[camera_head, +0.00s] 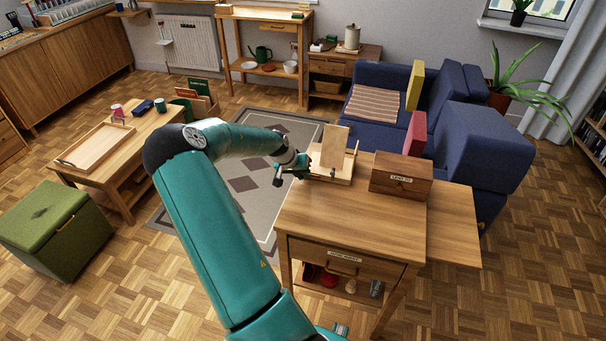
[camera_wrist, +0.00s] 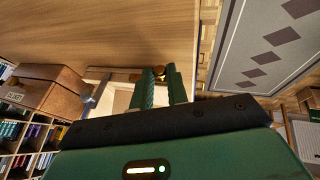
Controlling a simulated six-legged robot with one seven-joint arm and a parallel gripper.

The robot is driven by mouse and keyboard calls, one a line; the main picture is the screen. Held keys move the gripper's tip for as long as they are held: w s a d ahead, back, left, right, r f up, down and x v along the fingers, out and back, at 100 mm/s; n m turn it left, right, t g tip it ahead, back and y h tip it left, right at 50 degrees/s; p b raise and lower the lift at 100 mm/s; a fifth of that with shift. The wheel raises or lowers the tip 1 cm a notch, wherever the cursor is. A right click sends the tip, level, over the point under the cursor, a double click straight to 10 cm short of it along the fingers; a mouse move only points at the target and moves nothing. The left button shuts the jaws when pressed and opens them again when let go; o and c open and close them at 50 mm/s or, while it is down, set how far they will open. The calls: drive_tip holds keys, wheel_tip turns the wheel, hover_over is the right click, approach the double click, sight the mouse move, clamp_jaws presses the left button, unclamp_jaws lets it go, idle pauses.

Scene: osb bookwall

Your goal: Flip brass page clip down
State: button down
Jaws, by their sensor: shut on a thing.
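A pale wooden book stand (camera_head: 335,147) stands on the wooden side table (camera_head: 315,215), its back panel upright. My gripper (camera_head: 303,172) reaches in from the left and is at the stand's left front edge. In the wrist view my two green fingers (camera_wrist: 163,76) are shut on the brass page clip (camera_wrist: 161,71), a small golden piece showing at their tips. The fingers hide most of the clip, so its angle cannot be told. The stand also shows behind the fingers in the wrist view (camera_wrist: 122,88).
A labelled wooden box (camera_head: 401,178) stands right of the stand, and also shows in the wrist view (camera_wrist: 45,88). The table's front area is clear. A blue sofa (camera_head: 470,135) with a red cushion (camera_head: 415,134) is behind. A low table (camera_head: 120,150) stands left.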

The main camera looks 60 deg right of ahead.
drive_tip(key=c, duration=1.4)
unclamp_jaws()
drive_tip(key=shift+r, duration=0.1)
drive_tip(key=v, duration=1.3)
drive_tip(key=shift+a+r, duration=0.1)
drive_tip(key=shift+r, duration=0.2)
drive_tip(key=shift+w+a, duration=0.1)
